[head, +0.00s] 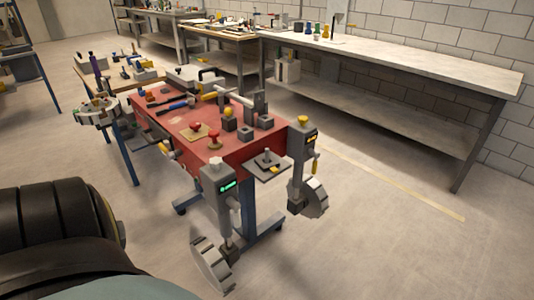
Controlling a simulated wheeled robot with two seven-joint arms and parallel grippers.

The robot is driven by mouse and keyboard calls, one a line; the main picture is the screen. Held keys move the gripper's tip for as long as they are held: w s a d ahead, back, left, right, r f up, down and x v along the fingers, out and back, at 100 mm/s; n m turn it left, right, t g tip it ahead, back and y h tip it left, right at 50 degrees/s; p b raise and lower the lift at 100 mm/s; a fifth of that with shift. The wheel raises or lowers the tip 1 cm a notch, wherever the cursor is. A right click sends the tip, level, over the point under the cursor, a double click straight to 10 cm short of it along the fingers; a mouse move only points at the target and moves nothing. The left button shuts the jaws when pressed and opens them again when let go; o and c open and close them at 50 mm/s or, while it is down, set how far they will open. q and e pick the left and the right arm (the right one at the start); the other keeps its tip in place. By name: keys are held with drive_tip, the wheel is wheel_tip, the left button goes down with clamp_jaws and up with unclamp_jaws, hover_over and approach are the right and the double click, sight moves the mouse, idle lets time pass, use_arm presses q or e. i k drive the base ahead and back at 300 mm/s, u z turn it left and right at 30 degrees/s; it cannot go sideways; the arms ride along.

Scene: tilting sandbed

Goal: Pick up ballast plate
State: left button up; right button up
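I cannot tell for sure which item is the ballast plate. A dark grey flat plate with a small upright knob (267,159) sits on a small grey shelf (270,173) at the front edge of the red table (172,121). Several dark grey blocks, one of them at the front (245,134), stand on the red top behind it. Neither of my grippers shows in the head view, so what they hold is hidden.
Two grey posts with lit displays, one green (227,187) and one orange (311,137), stand at the table's front corners, with grey toothed half-discs below. A long pale workbench (420,65) lines the back wall. The floor at right (400,250) is clear.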

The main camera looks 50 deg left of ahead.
sight(274, 164)
drive_tip(key=i, duration=2.5)
drive_tip(key=u, duration=1.95)
drive_tip(key=i, duration=0.65)
drive_tip(key=u, duration=1.2)
